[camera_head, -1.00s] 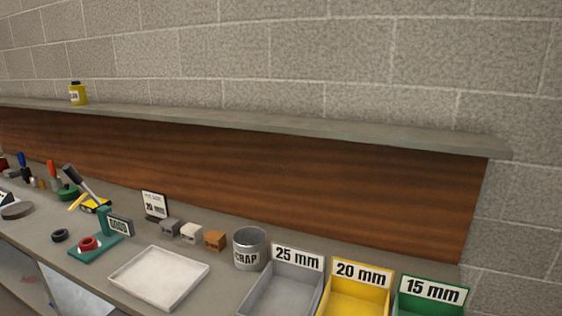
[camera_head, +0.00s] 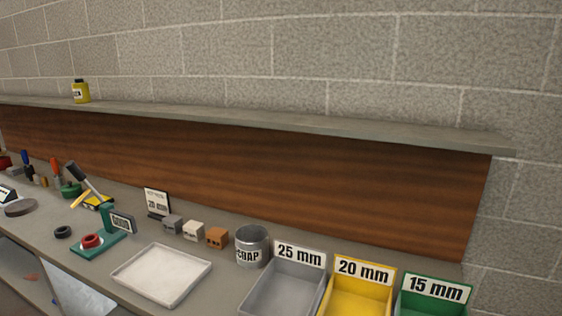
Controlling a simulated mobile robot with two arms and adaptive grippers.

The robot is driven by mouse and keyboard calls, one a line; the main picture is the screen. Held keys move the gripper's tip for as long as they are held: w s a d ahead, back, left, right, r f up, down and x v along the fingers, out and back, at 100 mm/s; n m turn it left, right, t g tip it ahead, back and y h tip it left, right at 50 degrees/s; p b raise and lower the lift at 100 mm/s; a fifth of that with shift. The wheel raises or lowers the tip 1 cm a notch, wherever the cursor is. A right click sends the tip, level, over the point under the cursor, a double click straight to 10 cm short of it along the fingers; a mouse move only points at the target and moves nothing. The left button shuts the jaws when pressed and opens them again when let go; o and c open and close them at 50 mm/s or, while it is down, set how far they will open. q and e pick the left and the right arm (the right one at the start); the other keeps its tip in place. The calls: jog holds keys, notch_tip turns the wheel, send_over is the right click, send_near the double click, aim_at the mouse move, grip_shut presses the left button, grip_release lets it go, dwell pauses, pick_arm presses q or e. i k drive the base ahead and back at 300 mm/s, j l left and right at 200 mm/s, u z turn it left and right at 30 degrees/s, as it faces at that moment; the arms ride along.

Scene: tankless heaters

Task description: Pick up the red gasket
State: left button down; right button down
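The red gasket (camera_head: 92,241) is a small thick ring. It sits on the green base of a small stand (camera_head: 100,246) with a dark-faced sign, on the workbench (camera_head: 222,290) at the left. A black ring (camera_head: 62,232) lies on the bench just left of the stand, apart from the red one. Neither of my grippers shows in the head view.
A white tray (camera_head: 162,274) lies right of the stand. Small blocks (camera_head: 194,230), a metal can (camera_head: 251,246) and grey (camera_head: 284,290), yellow (camera_head: 358,300) and green (camera_head: 432,304) bins follow. Several tools stand at the left. A shelf (camera_head: 260,118) overhangs the back.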

aim_at(90, 241)
jog(key=j+u, duration=0.35)
jog(key=k+j+u, duration=0.1)
jog(key=j+u, duration=0.3)
